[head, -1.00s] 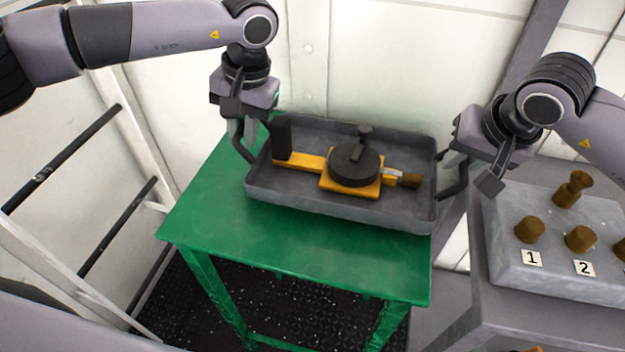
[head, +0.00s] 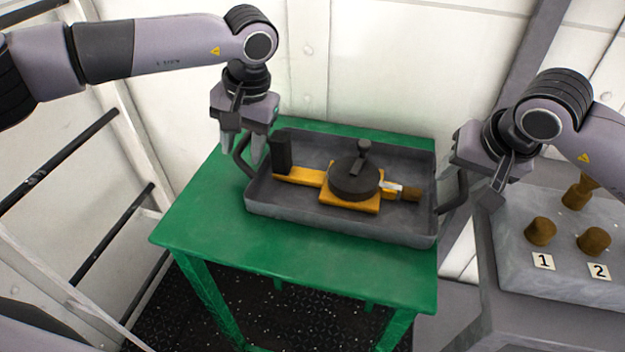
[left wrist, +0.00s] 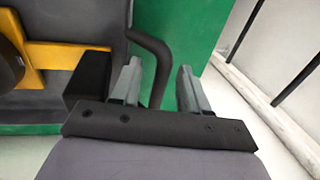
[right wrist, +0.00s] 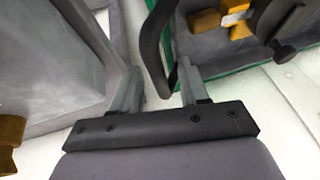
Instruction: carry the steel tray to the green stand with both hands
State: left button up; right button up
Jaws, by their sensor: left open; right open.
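The grey steel tray (head: 300,216) rests level on the green stand (head: 250,258), near its back and right edges. It holds a yellow item with a dark round disc (head: 353,184) and a black block (head: 281,152). My left gripper (head: 243,150) is open at the tray's left handle (head: 238,162); in the left wrist view the handle (left wrist: 160,62) passes between the spread fingers (left wrist: 160,88). My right gripper (head: 482,180) is open at the right handle (head: 461,192); in the right wrist view that handle (right wrist: 151,45) shows between the fingers (right wrist: 158,88).
A grey block with brown pegs (head: 541,231) and number labels stands on a grey support at right, close to my right gripper. A white panelled wall (head: 380,70) is right behind the stand. Dark rails (head: 115,230) are at left. The stand's front is bare.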

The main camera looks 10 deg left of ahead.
jog(key=shift+r, duration=0.1)
pick_arm(q)
jog(key=v, duration=1.2)
pick_arm(e)
jog(key=v, duration=1.2)
jog(key=shift+s, duration=0.1)
